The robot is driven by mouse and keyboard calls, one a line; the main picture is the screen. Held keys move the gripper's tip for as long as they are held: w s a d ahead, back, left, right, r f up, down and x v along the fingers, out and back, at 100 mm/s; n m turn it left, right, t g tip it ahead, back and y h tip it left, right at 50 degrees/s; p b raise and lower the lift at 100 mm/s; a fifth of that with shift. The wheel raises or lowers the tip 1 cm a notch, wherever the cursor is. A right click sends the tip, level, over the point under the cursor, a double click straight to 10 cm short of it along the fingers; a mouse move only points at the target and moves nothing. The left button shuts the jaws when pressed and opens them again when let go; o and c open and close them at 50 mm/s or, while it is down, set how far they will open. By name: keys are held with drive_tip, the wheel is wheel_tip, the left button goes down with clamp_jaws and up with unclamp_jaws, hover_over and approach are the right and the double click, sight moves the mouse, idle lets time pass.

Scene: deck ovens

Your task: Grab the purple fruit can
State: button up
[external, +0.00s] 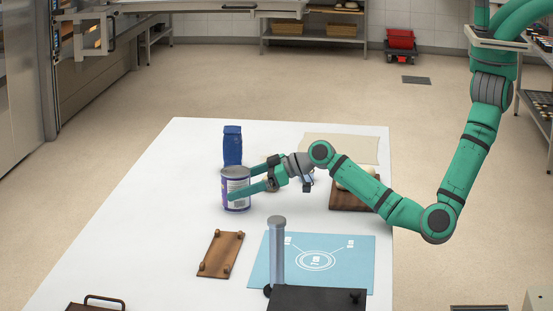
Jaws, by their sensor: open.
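The purple fruit can (239,203) stands upright on the white table, left of the table's middle. It has a silvery lid and a label with a pale panel. My gripper (243,181) reaches in from the right with its green fingers at the can. One finger lies across the can's front and the other passes near its rim on the far side. The fingers are open, with the can appearing between them. Whether either finger touches the can, I cannot tell.
A blue package (232,146) stands just behind the can. A brown wooden board (221,254) with small feet lies in front. A light blue mat (351,262) and a grey post (277,250) are at front right. A dark wooden board (345,204) lies under my arm. The table's left is clear.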

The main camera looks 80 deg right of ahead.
sight(223, 190)
drive_tip(key=shift+x, duration=2.6)
drive_tip(key=c, duration=1.7)
drive_tip(key=shift+o, duration=0.2)
drive_tip(key=shift+r, duration=0.15)
